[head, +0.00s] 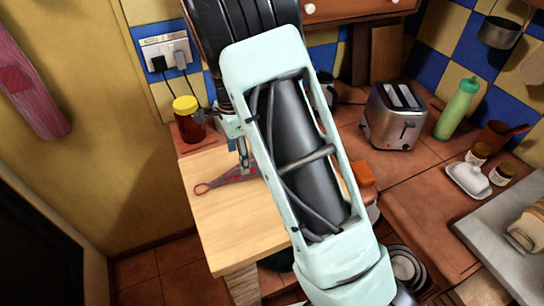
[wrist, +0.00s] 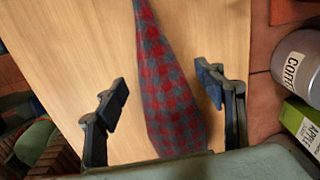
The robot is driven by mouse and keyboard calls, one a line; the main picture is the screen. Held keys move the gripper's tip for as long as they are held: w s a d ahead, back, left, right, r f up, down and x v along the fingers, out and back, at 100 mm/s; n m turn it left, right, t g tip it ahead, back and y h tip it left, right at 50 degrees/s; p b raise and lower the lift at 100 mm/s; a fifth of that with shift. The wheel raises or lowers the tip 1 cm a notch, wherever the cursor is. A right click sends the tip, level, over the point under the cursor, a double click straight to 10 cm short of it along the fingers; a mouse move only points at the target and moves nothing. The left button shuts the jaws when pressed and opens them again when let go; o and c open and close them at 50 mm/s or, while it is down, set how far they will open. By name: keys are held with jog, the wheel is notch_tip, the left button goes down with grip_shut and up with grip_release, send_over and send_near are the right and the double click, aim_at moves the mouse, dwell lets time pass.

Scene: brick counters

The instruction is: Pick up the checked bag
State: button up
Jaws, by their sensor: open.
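The checked bag (wrist: 168,95), red and grey-blue, lies on the light wooden counter top (wrist: 70,50). In the wrist view it runs from the top edge down between my two fingers, narrow at the top and wider below; its lower end is hidden by my gripper's body. My gripper (wrist: 160,95) is open, with one dark finger on each side of the bag and a gap on both sides. In the head view the bag (head: 232,177) shows as a narrow piece with a red loop at its left end; my arm hides the rest.
A jar with a yellow lid (head: 188,118) stands behind the wooden top. A toaster (head: 394,115) and green bottle (head: 458,108) stand at the right. A coffee tin (wrist: 297,62) and a green apple carton (wrist: 303,123) are close to my right finger in the wrist view.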

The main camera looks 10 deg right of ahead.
aim_at(238, 169)
jog(key=f, duration=0.3)
jog(key=f+p, duration=0.1)
jog(key=f, duration=0.1)
jog(key=shift+s+a+f, duration=0.25)
jog(key=shift+a+f, duration=0.05)
jog(key=shift+c, duration=0.3)
jog(key=c, duration=1.2)
jog(key=shift+r, duration=0.1)
